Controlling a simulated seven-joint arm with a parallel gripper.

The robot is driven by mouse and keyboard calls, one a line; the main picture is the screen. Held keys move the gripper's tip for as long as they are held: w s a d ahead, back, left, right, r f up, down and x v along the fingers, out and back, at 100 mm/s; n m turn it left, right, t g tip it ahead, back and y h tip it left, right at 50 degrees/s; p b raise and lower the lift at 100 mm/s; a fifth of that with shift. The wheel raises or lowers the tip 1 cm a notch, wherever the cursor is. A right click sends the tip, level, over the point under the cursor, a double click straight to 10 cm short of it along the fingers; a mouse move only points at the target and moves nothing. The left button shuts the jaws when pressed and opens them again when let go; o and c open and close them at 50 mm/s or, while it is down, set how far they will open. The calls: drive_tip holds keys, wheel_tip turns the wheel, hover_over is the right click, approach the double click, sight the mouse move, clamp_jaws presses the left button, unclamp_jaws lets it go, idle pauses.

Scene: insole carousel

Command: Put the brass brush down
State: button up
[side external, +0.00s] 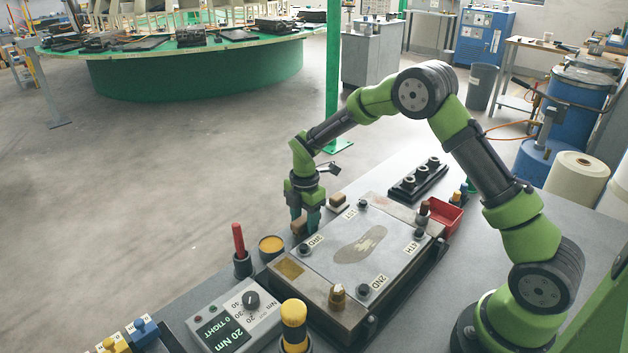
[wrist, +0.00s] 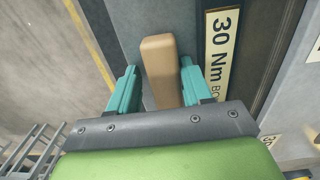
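A brush with a plain tan wooden back (wrist: 160,70) lies between the teal fingers of my gripper (wrist: 157,85) in the wrist view. A gap shows between its left side and the left finger; the right finger is close beside it. In the side view my gripper (side external: 304,214) points down at the far edge of the bench, low over this wooden block (side external: 299,227), which appears to be at bench level. Its bristles are hidden, so I cannot see brass. A second wooden-backed brush (side external: 338,201) sits just to the right, apart from my gripper.
A metal mould plate (side external: 318,262) with an insole shape and numbered bolts lies right beside my gripper. A yellow-topped tin (side external: 271,246) and a red-handled tool in a holder (side external: 240,250) stand to the left. A torque unit (side external: 235,318) is nearer. A red tray (side external: 440,214) stands right.

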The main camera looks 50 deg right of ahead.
sight(306, 217)
drive_tip(key=shift+s+f, duration=0.4)
drive_tip(key=shift+f, duration=0.2)
drive_tip(key=s+a+r+m+t, duration=0.1)
drive_tip(key=s+r+m, duration=0.2)
drive_tip(key=r, duration=0.7)
drive_tip(key=s+r+m+t, duration=0.1)
drive_tip(key=s+r+m, duration=0.1)
drive_tip(key=r, duration=0.9)
drive_tip(key=s+a+r+m+t+y, duration=0.1)
drive_tip(key=s+r+m+t, duration=0.1)
drive_tip(key=s+m, duration=0.6)
drive_tip(key=s+a+r+m+t+y, duration=0.1)
drive_tip(key=s+a+r+m+t, duration=0.1)
drive_tip(key=s+m, duration=0.7)
drive_tip(key=s+t, duration=0.1)
drive_tip(key=s, duration=0.2)
drive_tip(key=shift+a+r, duration=0.15)
drive_tip(key=shift+r, duration=0.1)
drive_tip(key=shift+w, duration=0.1)
